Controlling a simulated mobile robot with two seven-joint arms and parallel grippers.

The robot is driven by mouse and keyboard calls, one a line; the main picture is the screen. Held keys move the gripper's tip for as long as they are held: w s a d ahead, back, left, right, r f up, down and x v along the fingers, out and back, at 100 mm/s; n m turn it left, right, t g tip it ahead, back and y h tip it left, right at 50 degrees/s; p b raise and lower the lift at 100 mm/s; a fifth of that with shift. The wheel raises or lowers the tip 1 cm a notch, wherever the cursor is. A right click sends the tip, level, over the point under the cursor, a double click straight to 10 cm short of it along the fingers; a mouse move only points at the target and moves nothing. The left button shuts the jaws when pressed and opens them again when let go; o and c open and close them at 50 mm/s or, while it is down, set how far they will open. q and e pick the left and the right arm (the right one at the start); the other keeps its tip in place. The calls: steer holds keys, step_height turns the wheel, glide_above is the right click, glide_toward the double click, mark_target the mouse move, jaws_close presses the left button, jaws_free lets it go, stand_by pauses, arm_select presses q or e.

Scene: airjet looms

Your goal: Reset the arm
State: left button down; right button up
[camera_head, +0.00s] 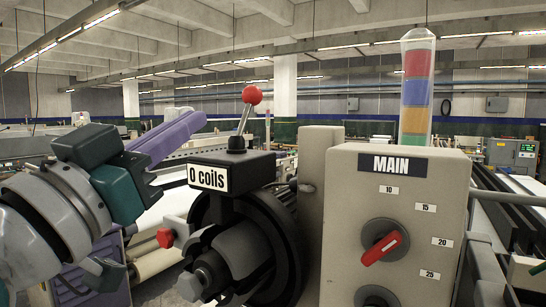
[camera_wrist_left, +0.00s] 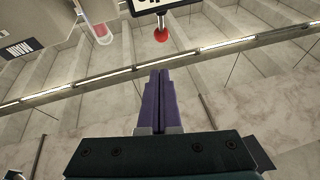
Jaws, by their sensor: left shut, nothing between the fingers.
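My left gripper (camera_head: 196,121) comes in from the left in the head view. Its purple fingers are shut together with nothing between them and point up and to the right. In the left wrist view its fingers (camera_wrist_left: 160,74) also lie against each other. In the head view the fingertips appear left of a red ball-topped lever (camera_head: 252,96) on a black box labelled "0 coils" (camera_head: 209,178). The red ball also shows in the left wrist view (camera_wrist_left: 161,34), apart from the fingertips. My right gripper is not in view.
Right of the lever stands a beige control box (camera_head: 338,235) marked "MAIN", with a red-handled rotary switch (camera_head: 382,247). A red, blue and orange signal tower (camera_head: 415,92) stands behind it. A red knob (camera_head: 165,238) sits left of the black round housing. Loom machinery fills the background.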

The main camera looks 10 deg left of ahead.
arm_select(q)
steer(key=s+d+f+g+y+p, duration=0.1)
steer(key=s+f+g+y+p, duration=0.1)
steer(key=s+f+g+p, duration=0.7)
steer(key=s+a+f+g+y, duration=0.1)
steer(key=s+f+g, duration=0.3)
steer(key=s, duration=0.4)
steer(key=s+a+f+n+g+y, duration=0.1)
steer(key=s+f+g, duration=0.4)
steer(key=s, duration=0.3)
steer(key=shift+a+f, duration=0.25)
steer(key=shift+a, duration=0.1)
steer(key=shift+w, duration=0.1)
